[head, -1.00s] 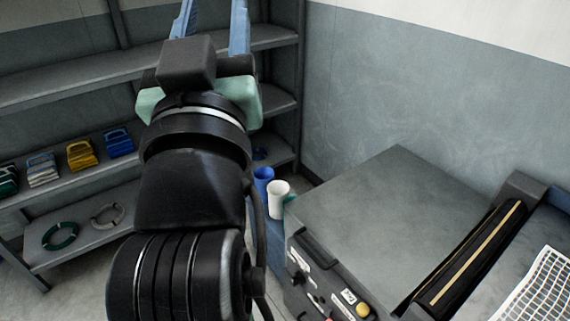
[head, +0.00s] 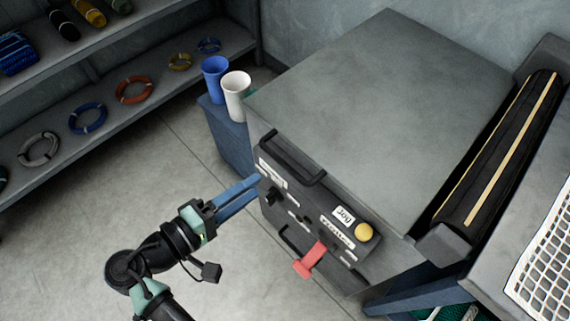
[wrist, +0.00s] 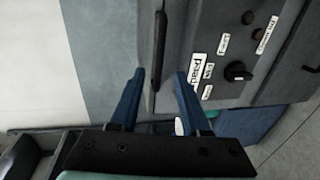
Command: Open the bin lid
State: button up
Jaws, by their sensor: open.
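A large grey box, which looks like the bin, has a flat grey lid (head: 385,90) lying shut on top. A black bar handle (head: 292,160) runs along the lid's front edge, above a dark front panel (head: 305,215). My gripper (head: 258,184) is open and empty, its blue fingers pointing at the left part of the panel, just below and left of the handle. In the wrist view the dark handle (wrist: 160,45) appears between the two fingertips (wrist: 160,74). No contact is visible, and the depth gap cannot be told.
The panel carries labels, a black knob (wrist: 238,71), a yellow button (head: 364,232) and a red lever (head: 309,260). Blue and white cups (head: 236,95) stand behind the box's left side. A black roller (head: 498,150) lies right. Shelves (head: 150,85) stand left; the floor between is clear.

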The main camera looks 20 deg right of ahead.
aim_at(285, 162)
jog(key=b+x, duration=0.1)
jog(key=x, duration=0.9)
jog(key=shift+w, duration=0.1)
grip_shut()
dwell(1.1)
